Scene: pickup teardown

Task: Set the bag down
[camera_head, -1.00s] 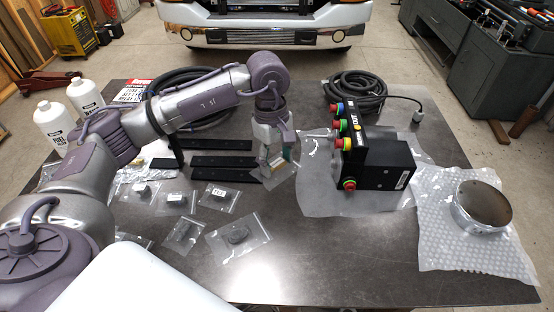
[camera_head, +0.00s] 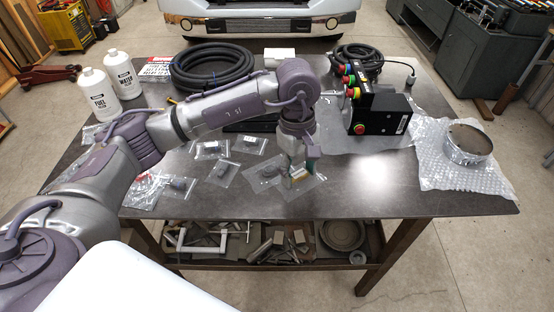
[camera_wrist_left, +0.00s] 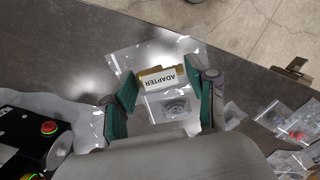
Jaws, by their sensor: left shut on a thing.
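The clear zip bag (camera_wrist_left: 165,104) carries a tan card label reading ADAPTER and shows a round metallic part inside. My left gripper (camera_wrist_left: 160,76) is shut on it, with a green-padded finger on each side of the label. In the head view my left gripper (camera_head: 300,168) points down near the table's front edge, and the bag (camera_head: 299,182) shows only partly at its fingertips. I cannot tell whether the bag touches the tabletop (camera_head: 345,201). My right gripper is not in view.
Several other small bags (camera_head: 222,172) lie left of the gripper. A black control box (camera_head: 385,114) with coloured buttons stands on a clear sheet to the right. A metal ring (camera_head: 467,145) sits on bubble wrap. White bottles (camera_head: 98,95) and coiled hose (camera_head: 214,68) are farther back. The front right tabletop is clear.

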